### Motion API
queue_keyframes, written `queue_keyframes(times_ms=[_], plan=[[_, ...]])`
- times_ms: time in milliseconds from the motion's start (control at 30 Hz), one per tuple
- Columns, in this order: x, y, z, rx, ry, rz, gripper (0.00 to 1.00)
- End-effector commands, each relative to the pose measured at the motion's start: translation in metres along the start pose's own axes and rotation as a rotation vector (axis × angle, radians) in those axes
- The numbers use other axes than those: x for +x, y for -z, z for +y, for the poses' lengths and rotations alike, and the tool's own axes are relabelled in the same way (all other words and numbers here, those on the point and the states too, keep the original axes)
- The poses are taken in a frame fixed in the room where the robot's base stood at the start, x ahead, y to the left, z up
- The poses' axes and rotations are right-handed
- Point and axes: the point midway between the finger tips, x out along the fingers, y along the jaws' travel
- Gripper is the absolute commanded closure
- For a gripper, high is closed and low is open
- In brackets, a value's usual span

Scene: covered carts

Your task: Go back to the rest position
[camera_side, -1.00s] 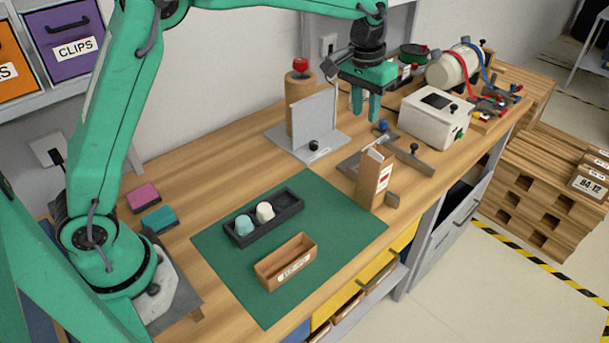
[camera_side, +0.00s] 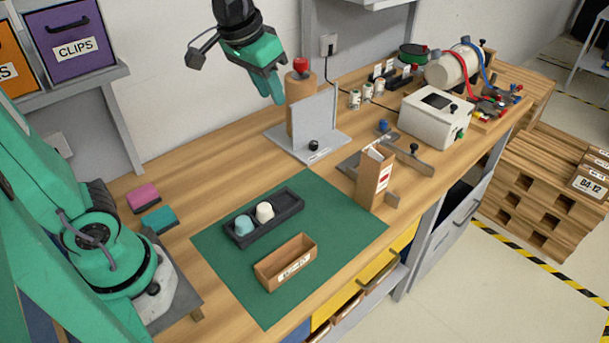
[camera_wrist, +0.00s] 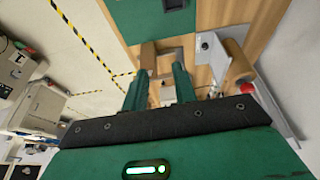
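My gripper (camera_side: 268,90) hangs in the air near the wall, above and left of the grey angle plate. It points down and slightly right. In the wrist view my gripper (camera_wrist: 158,82) has its two green fingers apart, with nothing held between them. The bench, the green mat's edge and the floor show beyond the fingers in that view.
A grey angle plate (camera_side: 314,125) stands before a wooden post with a red knob (camera_side: 300,66). A dark tray (camera_side: 283,221) holds two cups on the green mat (camera_side: 335,235). An open brown box (camera_side: 286,263) and an upright carton (camera_side: 375,178) stand nearby.

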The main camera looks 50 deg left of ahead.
Motion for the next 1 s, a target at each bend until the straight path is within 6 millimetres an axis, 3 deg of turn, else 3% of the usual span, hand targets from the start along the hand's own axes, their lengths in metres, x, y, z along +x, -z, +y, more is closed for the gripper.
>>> queue_keyframes(times_ms=[233, 600, 1000], plan=[[-0.011, -0.049, -0.012, 0.004, 0.006, 0.062, 0.72], [-0.006, -0.113, -0.024, 0.011, 0.019, 0.137, 0.72], [-0.001, -0.128, -0.027, 0.015, 0.023, 0.154, 0.72]])
